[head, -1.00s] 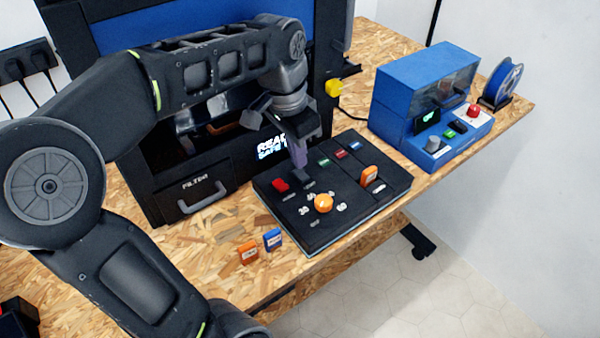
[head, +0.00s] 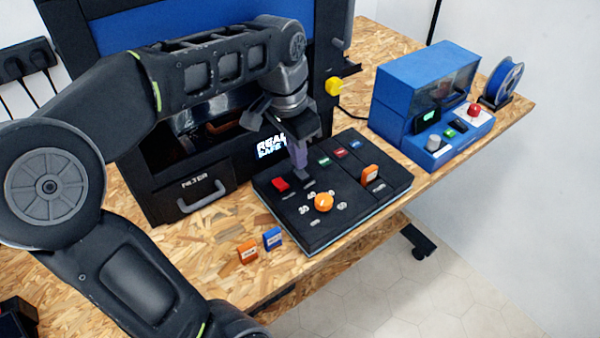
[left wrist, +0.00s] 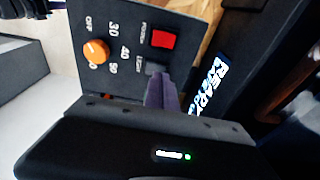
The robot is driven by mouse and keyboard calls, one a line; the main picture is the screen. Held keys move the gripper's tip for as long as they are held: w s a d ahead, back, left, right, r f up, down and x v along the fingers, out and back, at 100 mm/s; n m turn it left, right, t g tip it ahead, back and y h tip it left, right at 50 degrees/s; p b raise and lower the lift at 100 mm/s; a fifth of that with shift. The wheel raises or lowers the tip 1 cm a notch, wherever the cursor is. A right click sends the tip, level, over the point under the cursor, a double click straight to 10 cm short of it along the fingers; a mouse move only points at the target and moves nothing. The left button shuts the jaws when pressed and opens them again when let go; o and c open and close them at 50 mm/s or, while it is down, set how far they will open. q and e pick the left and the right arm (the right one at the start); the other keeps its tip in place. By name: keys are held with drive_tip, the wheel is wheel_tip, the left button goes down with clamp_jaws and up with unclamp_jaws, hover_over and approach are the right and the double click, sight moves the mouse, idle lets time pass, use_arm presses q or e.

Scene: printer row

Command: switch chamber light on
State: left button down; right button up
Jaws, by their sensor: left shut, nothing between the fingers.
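The black control panel (head: 345,222) lies on the bench in front of the large black printer (head: 160,200). It carries a red power switch (head: 280,184), an orange dial (head: 323,202) and a dark rocker labelled light, which shows in the left wrist view as the light switch (left wrist: 156,68). My left gripper (head: 302,172) is shut and empty, pointing down at the panel beside the red switch. In the left wrist view its fingertips (left wrist: 158,84) are at the light switch and partly cover it. I cannot tell whether they touch it. My right gripper is not in view.
An orange tag (head: 247,252) and a blue tag (head: 272,238) stand left of the panel. An orange switch or tag (head: 370,174) stands on its right part. A blue machine (head: 425,85) and a filament spool (head: 502,82) are at the right. The filter drawer handle (head: 202,197) juts out.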

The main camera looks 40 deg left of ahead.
use_arm(q)
drive_tip(key=shift+f+b, duration=0.45)
drive_tip(key=shift+f, duration=0.2)
drive_tip(key=shift+r, duration=0.1)
drive_tip(key=shift+r+p, duration=2.85)
drive_tip(key=shift+r, duration=0.65)
